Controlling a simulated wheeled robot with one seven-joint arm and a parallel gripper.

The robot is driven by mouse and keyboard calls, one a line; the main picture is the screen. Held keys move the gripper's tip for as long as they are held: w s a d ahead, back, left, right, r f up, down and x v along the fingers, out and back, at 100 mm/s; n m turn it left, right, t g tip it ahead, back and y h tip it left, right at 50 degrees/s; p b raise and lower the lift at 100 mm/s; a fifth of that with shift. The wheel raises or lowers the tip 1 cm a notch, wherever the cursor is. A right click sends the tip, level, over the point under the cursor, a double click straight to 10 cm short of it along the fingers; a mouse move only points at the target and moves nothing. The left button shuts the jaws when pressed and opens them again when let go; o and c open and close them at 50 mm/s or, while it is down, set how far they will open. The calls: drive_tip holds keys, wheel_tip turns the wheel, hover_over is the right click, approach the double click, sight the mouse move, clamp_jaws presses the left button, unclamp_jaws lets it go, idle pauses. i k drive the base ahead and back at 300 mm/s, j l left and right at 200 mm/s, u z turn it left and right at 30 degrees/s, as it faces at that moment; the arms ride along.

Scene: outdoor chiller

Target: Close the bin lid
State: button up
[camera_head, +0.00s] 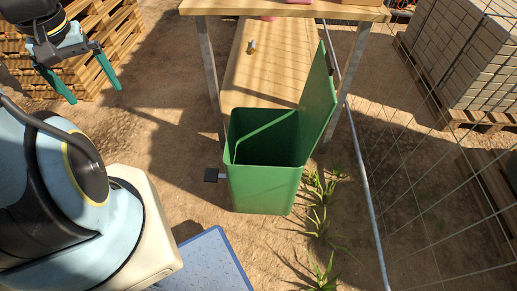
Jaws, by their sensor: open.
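A green bin (262,184) stands on the ground near the middle of the view, in front of a wooden table. Its green lid (321,92) is open and stands up steeply on the bin's right side.
The wooden table (285,8) with metal legs stands behind the bin, with a lower shelf (262,65). Wooden pallets (112,32) are at the upper left. A wire fence (430,180) and stacked blocks (465,55) are at the right. Plants (319,215) grow right of the bin.

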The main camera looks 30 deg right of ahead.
sight(318, 103)
drive_tip(key=z, duration=1.2)
drive_tip(key=k+j, duration=0.15)
drive_tip(key=k, duration=0.2)
drive_tip(key=k+j, duration=0.15)
drive_tip(key=k, duration=0.25)
